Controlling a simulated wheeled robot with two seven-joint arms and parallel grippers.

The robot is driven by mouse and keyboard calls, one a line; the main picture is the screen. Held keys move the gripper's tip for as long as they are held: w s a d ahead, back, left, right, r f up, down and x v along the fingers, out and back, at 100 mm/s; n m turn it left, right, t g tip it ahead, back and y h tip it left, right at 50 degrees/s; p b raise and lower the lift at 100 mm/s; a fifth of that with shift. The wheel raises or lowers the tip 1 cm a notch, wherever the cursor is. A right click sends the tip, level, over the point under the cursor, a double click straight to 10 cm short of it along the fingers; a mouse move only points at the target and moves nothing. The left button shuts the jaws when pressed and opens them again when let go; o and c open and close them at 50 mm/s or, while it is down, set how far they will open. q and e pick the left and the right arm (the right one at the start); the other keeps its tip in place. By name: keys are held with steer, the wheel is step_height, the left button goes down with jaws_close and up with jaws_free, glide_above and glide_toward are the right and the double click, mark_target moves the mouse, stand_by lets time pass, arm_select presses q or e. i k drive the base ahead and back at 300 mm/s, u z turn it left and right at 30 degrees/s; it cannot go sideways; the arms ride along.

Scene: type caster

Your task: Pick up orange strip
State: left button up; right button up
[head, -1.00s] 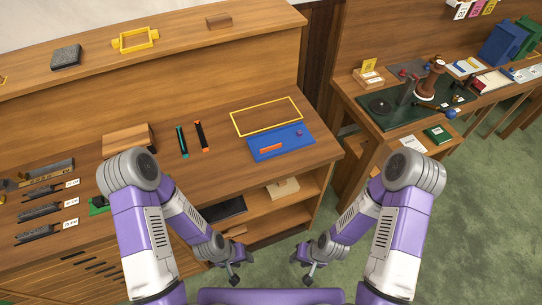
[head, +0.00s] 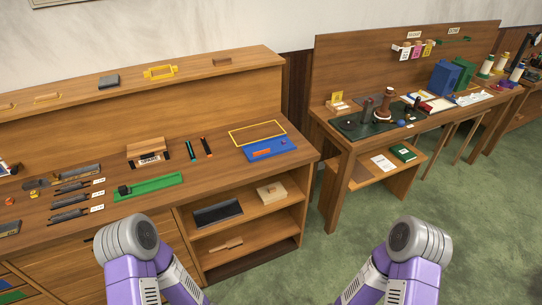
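A small orange strip (head: 262,153) lies on the blue tray (head: 283,149) near the right end of the left workbench. A dark strip with orange ends (head: 206,147) lies on the bench top left of the tray, beside a dark strip with green ends (head: 190,149). A yellow frame outline (head: 236,137) lies behind the blue tray. Both my arms enter at the bottom edge, and both grippers are below the picture, so their state is hidden.
A green holder (head: 160,186) and a wooden box (head: 148,146) are on the bench to the left. Open shelves below hold a black tray (head: 217,213) and a wooden block (head: 271,193). A second bench with a green mat (head: 350,129) stands right, across a gap.

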mark_target(269, 150)
steer(key=z, duration=0.5)
steer(key=i, duration=0.8)
steer(key=z, duration=0.3)
